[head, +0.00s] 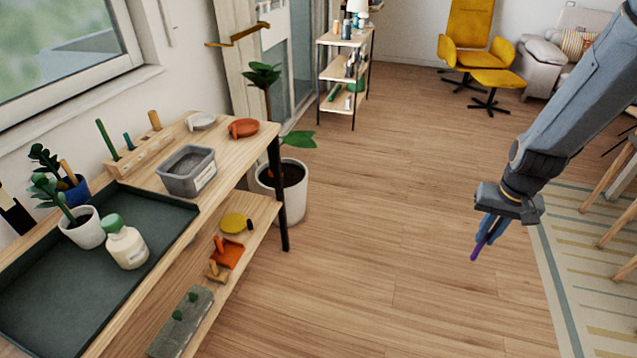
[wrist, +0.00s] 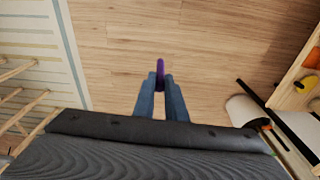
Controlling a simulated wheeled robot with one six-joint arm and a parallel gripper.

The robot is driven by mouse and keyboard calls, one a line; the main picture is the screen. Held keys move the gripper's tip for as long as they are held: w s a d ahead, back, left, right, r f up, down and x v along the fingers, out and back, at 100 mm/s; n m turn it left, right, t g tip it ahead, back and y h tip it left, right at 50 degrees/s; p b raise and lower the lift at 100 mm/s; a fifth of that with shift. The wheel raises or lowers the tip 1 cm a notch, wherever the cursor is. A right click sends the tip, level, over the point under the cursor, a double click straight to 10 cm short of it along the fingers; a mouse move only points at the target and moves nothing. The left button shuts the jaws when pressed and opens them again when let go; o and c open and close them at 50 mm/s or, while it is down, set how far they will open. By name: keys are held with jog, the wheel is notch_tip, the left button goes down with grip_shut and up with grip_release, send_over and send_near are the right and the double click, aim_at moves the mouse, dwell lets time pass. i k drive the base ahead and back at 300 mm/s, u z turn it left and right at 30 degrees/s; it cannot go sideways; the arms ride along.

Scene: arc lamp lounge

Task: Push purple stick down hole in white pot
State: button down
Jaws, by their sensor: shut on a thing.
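My gripper (head: 488,230) is shut on the purple stick (head: 476,251) over open floor at the right of the head view. The stick's free end points down past the fingertips. In the wrist view the stick (wrist: 160,68) stands out between the two fingers of my gripper (wrist: 160,82). A small white pot (head: 88,236) with a leafy plant stands on the dark tray, far left of my gripper. A larger white pot (head: 294,206) with soil and a plant stands on the floor by the bench. I cannot make out a hole in either pot.
The wooden bench holds a dark tray (head: 150,199), a white bottle with green cap (head: 126,246), a grey bin (head: 187,178) and a wooden block with upright sticks (head: 140,155). Its lower shelf holds small items. The floor between bench and my gripper is clear.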

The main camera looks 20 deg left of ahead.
aim_at(98, 234)
jog(key=k, duration=0.45)
jog(key=u, duration=1.85)
